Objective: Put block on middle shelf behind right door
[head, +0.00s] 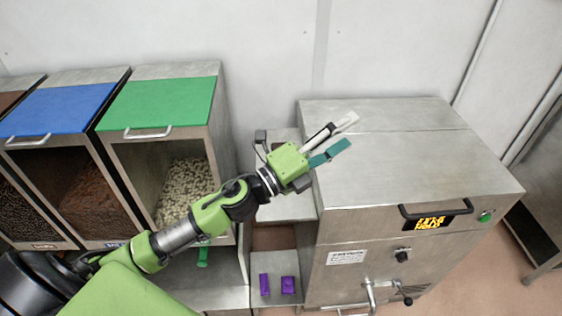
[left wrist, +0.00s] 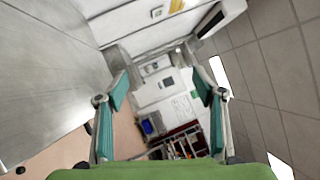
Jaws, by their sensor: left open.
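Two small purple pieces, one narrow (head: 264,285) and one wider (head: 288,285), lie on a low metal ledge (head: 262,265) in the head view; I cannot tell whether either is the task's block. My left gripper (head: 340,137) is open and empty, high over the left part of a steel machine's top. The purple pieces are well below it and a little to its left. In the left wrist view its teal fingers (left wrist: 160,85) stand wide apart with nothing between them. No middle shelf or right door can be made out. My right gripper is out of view.
The steel machine (head: 410,170) has a black front handle (head: 437,212), a green button (head: 486,216) and a lower metal handle (head: 370,291). Bins with green (head: 160,103) and blue (head: 50,108) lids stand left. Floor is open at lower right.

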